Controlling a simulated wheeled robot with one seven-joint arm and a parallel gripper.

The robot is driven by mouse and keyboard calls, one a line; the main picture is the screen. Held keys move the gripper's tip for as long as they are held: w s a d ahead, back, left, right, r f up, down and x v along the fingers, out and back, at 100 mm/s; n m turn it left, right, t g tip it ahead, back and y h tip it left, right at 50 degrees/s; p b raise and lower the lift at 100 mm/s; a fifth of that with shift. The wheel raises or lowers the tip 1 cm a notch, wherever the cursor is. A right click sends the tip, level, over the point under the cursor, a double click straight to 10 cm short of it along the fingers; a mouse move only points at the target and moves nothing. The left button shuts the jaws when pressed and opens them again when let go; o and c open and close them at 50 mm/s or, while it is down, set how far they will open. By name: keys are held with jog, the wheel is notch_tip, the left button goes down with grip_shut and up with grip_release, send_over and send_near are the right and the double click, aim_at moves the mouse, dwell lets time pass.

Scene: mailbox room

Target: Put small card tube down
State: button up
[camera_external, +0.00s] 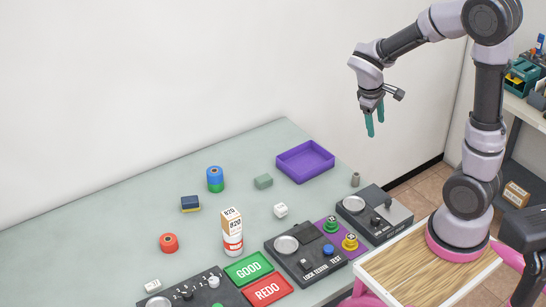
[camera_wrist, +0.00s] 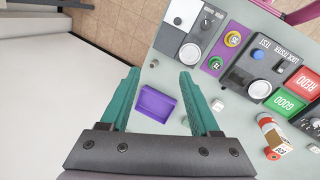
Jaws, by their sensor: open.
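A small grey-brown cylinder (camera_external: 355,179), which looks like the small card tube, stands upright on the table near its right edge, between the purple tray and the grey device. In the wrist view the cylinder (camera_wrist: 154,63) shows small, between my fingertips in the picture but far below them. My gripper (camera_external: 373,127) is high above the table's right end, with its teal fingers pointing down. In the wrist view my gripper (camera_wrist: 160,72) is open, with nothing between the fingers.
The purple tray (camera_external: 305,175) is empty at the table's back right. A grey device (camera_external: 400,214) stands in front of the cylinder. The left table (camera_external: 90,235) is clear.

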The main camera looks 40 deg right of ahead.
jog(key=s+a+r+m+t+y, duration=0.2)
jog(key=s+r+m+t, duration=0.1)
jog(key=r, duration=0.5)
jog(key=s+a+r+m+t+y, duration=0.2)
jog(key=s+r+m+t+y, duration=0.1)
jog(key=s+r, duration=0.4)
jog(key=shift+s+r+m+t, duration=0.4)
jog(key=shift+s+m, duration=0.25)
jog(key=shift+m, duration=0.25)
